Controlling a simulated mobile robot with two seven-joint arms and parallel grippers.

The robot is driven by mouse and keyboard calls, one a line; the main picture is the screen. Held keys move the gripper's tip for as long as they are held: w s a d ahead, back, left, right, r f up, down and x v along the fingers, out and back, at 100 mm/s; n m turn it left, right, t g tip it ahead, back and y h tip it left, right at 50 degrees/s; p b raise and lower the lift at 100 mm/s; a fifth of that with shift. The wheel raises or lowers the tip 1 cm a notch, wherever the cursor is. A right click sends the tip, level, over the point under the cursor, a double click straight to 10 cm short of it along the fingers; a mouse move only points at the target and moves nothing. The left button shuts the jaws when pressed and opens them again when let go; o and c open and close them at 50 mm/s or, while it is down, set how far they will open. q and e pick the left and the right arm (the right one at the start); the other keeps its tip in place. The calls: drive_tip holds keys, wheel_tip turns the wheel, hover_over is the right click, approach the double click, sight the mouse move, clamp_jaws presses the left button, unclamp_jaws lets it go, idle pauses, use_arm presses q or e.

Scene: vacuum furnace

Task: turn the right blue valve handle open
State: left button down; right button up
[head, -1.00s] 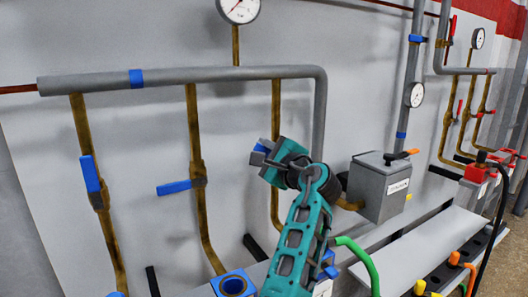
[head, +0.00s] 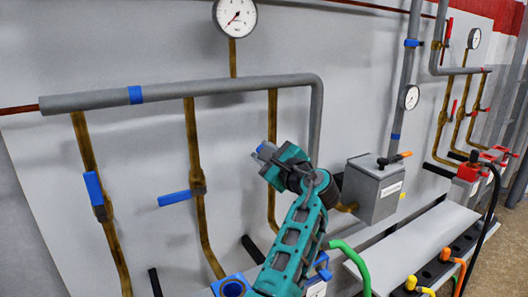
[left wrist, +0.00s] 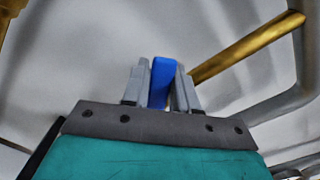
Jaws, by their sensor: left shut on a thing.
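The right blue valve handle (head: 260,149) is on the third brass pipe (head: 272,115) under the grey manifold. Only a small piece of it shows in the head view, because my left gripper (head: 265,153) covers the valve. In the left wrist view the blue handle (left wrist: 159,82) stands between the two grey fingers of my left gripper (left wrist: 160,90), which are shut on it. The valve body is hidden, so the handle's exact angle is hard to tell. My right gripper is in neither view.
The middle blue handle (head: 175,198) lies sideways and the left one (head: 94,188) runs nearly along its pipe. A grey box (head: 373,187) stands right of my gripper. A green hose (head: 353,262) and a grey ledge (head: 420,245) are below right.

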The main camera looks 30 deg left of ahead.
use_arm(q)
drive_tip(key=c, duration=1)
unclamp_jaws()
drive_tip(key=shift+r, duration=0.1)
drive_tip(key=shift+o, duration=0.2)
drive_tip(key=shift+s+f+n+b, duration=0.1)
drive_tip(key=shift+f+n+b, duration=0.2)
drive_tip(key=shift+b, duration=0.25)
drive_tip(key=s+d+n+b, duration=0.1)
drive_tip(key=s+d+n, duration=0.1)
drive_tip(key=s+d, duration=0.5)
drive_tip(key=shift+s+d+f, duration=0.15)
drive_tip(key=shift+d+f, duration=0.2)
drive_tip(key=shift+d, duration=1.45)
drive_tip(key=shift+c, duration=0.3)
